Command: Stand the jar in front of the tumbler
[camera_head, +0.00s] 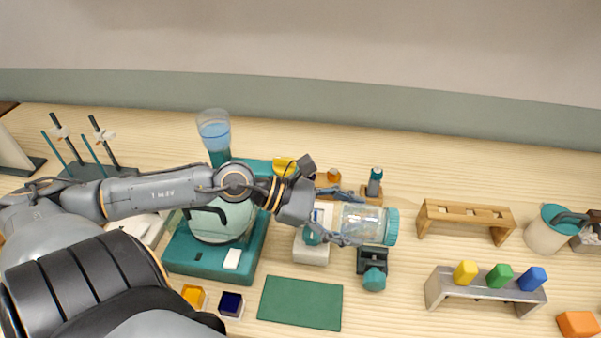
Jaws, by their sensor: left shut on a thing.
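The jar (360,224) is clear with a teal lid (391,227). It lies sideways in my left gripper (345,222), lid to the right, and looks held above the table. The gripper's fingers are shut around the jar's body. A clear cup with blue contents (214,132) stands behind my left arm at the back; it may be the tumbler, but I cannot tell for sure. My arm partly hides the things behind and below it. My right gripper is not in view.
A teal machine with a round glass vessel (218,222) stands under my arm. A dark green mat (300,303) lies at the front. A wooden rack (465,212), a grey rack with coloured blocks (487,288) and a white pot (545,236) stand right.

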